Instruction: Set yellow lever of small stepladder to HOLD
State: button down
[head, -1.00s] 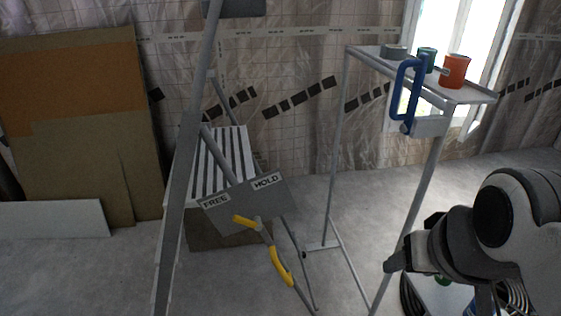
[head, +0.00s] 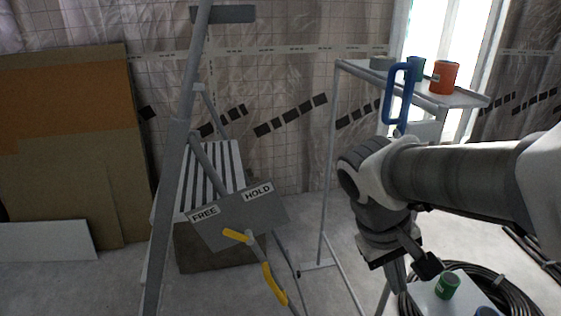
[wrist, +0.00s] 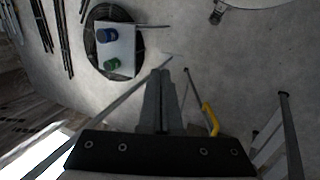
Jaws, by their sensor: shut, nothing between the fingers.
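The small stepladder's grey plate (head: 225,222) carries a FREE label on its left and a HOLD label (head: 257,192) on its right. The yellow lever (head: 237,236) crosses the plate's lower part. Its upper yellow end points left, toward the FREE side, and a curved yellow grip (head: 274,284) hangs lower right. The yellow grip also shows in the wrist view (wrist: 211,118), right of my fingers. My gripper (head: 396,281) points down, well right of the lever and apart from it. In the wrist view my gripper (wrist: 163,76) has its fingers together, with nothing held.
A metal stand with a blue handle (head: 388,98) and an orange cup (head: 444,77) rises behind my arm. A coiled cable and a white board with a green can (head: 447,286) lie at lower right. Boards (head: 70,150) lean at the left wall. Floor between lever and gripper holds thin stand legs.

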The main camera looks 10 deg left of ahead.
jog(key=w+a+f+n+t+h+b, duration=0.75)
jog(key=w+a+f+h, duration=0.35)
jog(key=w+a+f, duration=0.25)
jog(key=s+a+f+n+t+y+b, duration=0.1)
jog(key=a+f+n+t+y, duration=0.2)
jog(key=a, duration=0.5)
jog(key=s+a+f+n+t+y+b, duration=0.1)
jog(key=a+f+n+t+y+b, duration=0.1)
jog(key=a+f+n+t, duration=0.3)
jog(key=s+a+f+n+t+y+b, duration=0.1)
jog(key=a+f+n+t+y, duration=0.2)
jog(key=a+n+t+y, duration=0.2)
jog(key=a+t, duration=0.3)
jog(key=a, duration=0.4)
jog(key=shift+s+f, duration=0.3)
jog(key=shift+f, duration=0.1)
jog(key=b, duration=0.2)
send_near(238, 233)
jog(key=w+a, duration=0.3)
jog(key=w, duration=0.2)
jog(key=shift+w+d+r, duration=0.1)
jog(key=shift+d+r, duration=0.35)
jog(key=shift+r, duration=0.2)
jog(key=shift+w+d+r, duration=0.15)
jog(key=shift+d+r, duration=0.25)
jog(key=shift+r, duration=0.2)
